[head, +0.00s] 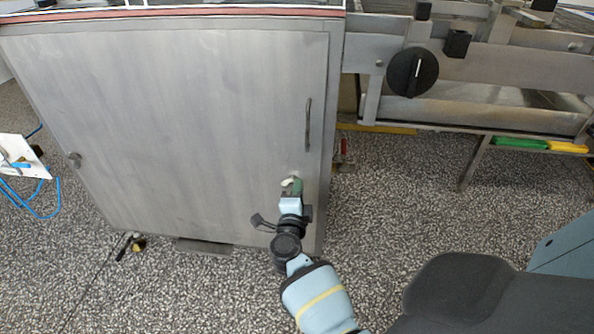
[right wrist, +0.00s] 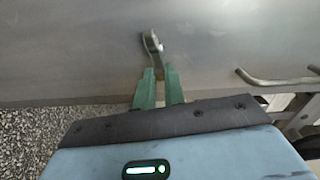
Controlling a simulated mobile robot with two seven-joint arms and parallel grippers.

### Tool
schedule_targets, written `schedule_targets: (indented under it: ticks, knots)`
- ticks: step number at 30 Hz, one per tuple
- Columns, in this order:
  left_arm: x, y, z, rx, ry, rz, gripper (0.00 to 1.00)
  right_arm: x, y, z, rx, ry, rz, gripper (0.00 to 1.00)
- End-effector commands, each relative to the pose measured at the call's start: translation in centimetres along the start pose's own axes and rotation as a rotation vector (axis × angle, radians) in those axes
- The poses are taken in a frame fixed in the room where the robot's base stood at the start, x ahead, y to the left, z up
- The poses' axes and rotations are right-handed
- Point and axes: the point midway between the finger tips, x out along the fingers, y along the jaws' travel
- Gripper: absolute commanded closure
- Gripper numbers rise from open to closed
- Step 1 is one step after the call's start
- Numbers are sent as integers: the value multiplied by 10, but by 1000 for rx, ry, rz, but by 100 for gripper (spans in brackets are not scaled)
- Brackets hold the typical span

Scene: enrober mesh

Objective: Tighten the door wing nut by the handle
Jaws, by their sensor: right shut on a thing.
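The grey metal door (head: 170,120) of the cabinet is closed and fills the left and middle of the head view. Its bar handle (head: 308,125) stands near the right edge and also shows at the right of the right wrist view (right wrist: 280,79). The wing nut (head: 288,181) sits on the door below the handle, partly hidden by my gripper. In the right wrist view its pale metal wing (right wrist: 153,42) stands out past the green fingertips. My right gripper (head: 296,187) is shut on the wing nut, its fingers (right wrist: 159,82) close together. My left gripper is not in view.
A second small fastener (head: 73,160) sits at the door's left edge. A machine frame with a black knob (head: 412,72) stands at the right. A blue cable (head: 40,205) lies at the left on the speckled floor.

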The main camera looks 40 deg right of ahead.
Motion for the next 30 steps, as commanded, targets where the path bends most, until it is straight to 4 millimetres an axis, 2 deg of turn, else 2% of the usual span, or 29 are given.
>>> schedule_targets:
  ticks: [9, 26, 27, 30]
  knots:
    - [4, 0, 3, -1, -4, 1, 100, 0, 4, 0, 137, 1, 3, 100]
    - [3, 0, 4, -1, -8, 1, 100, 0, 4, 0, 169, 0, 2, 100]
    - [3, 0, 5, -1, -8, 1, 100, 0, 4, 0, 169, 0, 2, 88]
    - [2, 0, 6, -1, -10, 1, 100, 0, 4, 0, 168, 0, 2, 75]
